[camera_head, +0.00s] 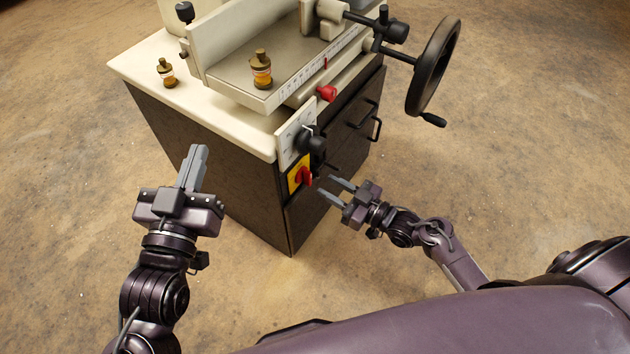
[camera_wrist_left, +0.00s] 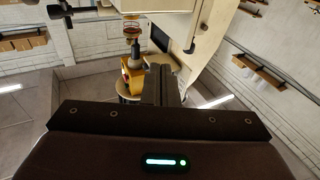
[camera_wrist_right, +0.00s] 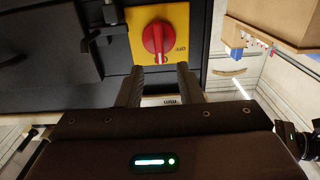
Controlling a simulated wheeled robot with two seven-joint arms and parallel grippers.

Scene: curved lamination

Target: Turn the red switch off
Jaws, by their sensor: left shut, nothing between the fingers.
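The red switch (camera_head: 305,177) is a rotary knob on a yellow plate (camera_head: 293,180) at the near corner of the machine cabinet. In the right wrist view the red switch (camera_wrist_right: 157,38) is upright on its yellow plate, just beyond my right fingertips. My right gripper (camera_head: 325,187) is open, its two fingers apart and pointing at the switch, with nothing between them. It also shows in the right wrist view (camera_wrist_right: 158,72). My left gripper (camera_head: 198,150) is shut and empty, left of the cabinet and away from the switch.
The machine (camera_head: 205,130) has a cream top and a dark cabinet. A black knob (camera_head: 312,143) sticks out just above the switch. A handwheel (camera_head: 433,66) and drawer handles (camera_head: 375,128) project on the right side. The floor around is clear.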

